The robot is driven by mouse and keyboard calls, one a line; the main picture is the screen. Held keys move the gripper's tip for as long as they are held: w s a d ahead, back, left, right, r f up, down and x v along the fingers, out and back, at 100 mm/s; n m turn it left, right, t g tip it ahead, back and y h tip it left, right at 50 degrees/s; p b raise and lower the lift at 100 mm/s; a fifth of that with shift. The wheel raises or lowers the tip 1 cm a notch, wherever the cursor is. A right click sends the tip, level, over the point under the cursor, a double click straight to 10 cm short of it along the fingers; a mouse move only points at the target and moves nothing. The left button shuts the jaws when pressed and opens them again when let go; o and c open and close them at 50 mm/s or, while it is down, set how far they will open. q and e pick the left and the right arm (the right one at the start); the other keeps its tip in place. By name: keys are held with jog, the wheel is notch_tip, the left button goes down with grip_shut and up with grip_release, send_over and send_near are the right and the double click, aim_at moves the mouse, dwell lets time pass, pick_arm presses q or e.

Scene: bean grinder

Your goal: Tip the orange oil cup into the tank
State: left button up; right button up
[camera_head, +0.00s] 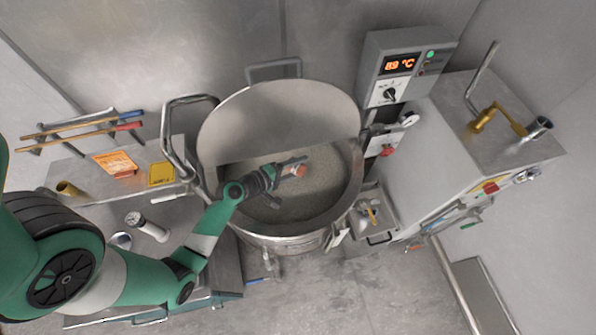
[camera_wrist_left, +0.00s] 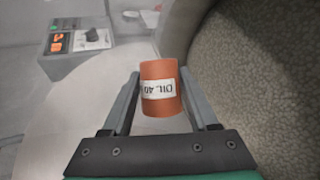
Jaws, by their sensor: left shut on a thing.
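The orange oil cup (camera_wrist_left: 160,80) with a white label is held between the fingers of my left gripper (camera_wrist_left: 163,95). The label reads upside down in the left wrist view. In the head view the cup (camera_head: 299,171) is at the end of my left gripper (camera_head: 286,172), over the open tank (camera_head: 358,185). The tank holds a grey, grainy mass (camera_head: 325,195). The cup's mouth and contents cannot be made out. My right gripper does not show.
The tank's round lid (camera_head: 275,120) stands raised at the back. A control box (camera_head: 405,65) reading 89 °C is at the back right. A metal side table (camera_head: 90,185) with tools is at left, and a tall cabinet (camera_head: 430,150) stands at right.

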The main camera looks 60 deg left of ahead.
pick_arm(q)
jog(key=shift+s+a+r+n+t+h+b, duration=0.2)
jog(key=shift+n+t+h+b, duration=0.25)
jog(key=shift+n+b, duration=0.35)
jog(key=shift+r+n+t+b, duration=0.3)
jog(key=shift+n+t+b, duration=0.1)
jog(key=shift+t+b, duration=0.05)
dwell(1.2)
